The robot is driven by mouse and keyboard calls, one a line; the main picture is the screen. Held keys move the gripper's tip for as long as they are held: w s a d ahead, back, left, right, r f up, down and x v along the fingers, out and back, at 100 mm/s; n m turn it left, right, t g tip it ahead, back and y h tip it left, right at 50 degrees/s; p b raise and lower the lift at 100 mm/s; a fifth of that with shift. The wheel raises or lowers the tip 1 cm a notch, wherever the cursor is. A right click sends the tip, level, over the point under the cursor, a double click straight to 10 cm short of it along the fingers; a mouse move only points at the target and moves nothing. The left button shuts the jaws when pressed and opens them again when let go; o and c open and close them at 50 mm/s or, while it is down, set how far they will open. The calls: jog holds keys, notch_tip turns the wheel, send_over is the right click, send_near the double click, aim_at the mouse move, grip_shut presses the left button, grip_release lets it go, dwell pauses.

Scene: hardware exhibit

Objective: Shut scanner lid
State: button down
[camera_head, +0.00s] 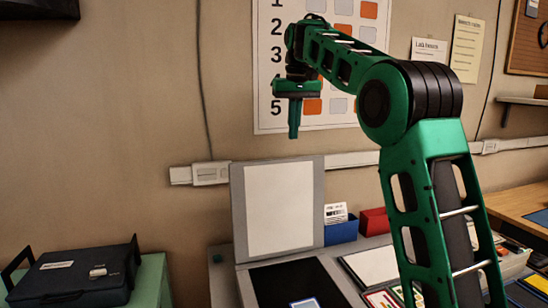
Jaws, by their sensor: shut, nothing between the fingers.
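The scanner lid (279,209) stands open, nearly upright, a grey frame with a white panel inside. It is hinged at the back of the scanner, whose dark bed (291,280) lies below it. A small card with a blue edge (306,303) shows on the bed at the bottom edge of the picture. My gripper (294,134) points down with its fingers shut and empty. It shows just above the lid's upper right part in the picture. How far it is from the lid in depth, I cannot tell.
A blue box with cards (341,228) and a red box (374,221) stand right of the lid. A black case (75,275) sits on a green cabinet at left. My arm hides part of the bench at right. The wall carries a numbered chart (267,84).

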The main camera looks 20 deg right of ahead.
jog(key=w+a+r+n, duration=0.1)
jog(key=w+a, duration=0.3)
jog(key=a, duration=0.1)
notch_tip(320, 180, down, 9)
jog(key=s, duration=0.2)
jog(key=shift+d, duration=0.2)
dwell(0.4)
jog(key=shift+s, duration=0.1)
jog(key=shift+s+a+r+t, duration=0.1)
jog(key=shift+a+t, duration=0.15)
jog(key=shift+t, duration=0.05)
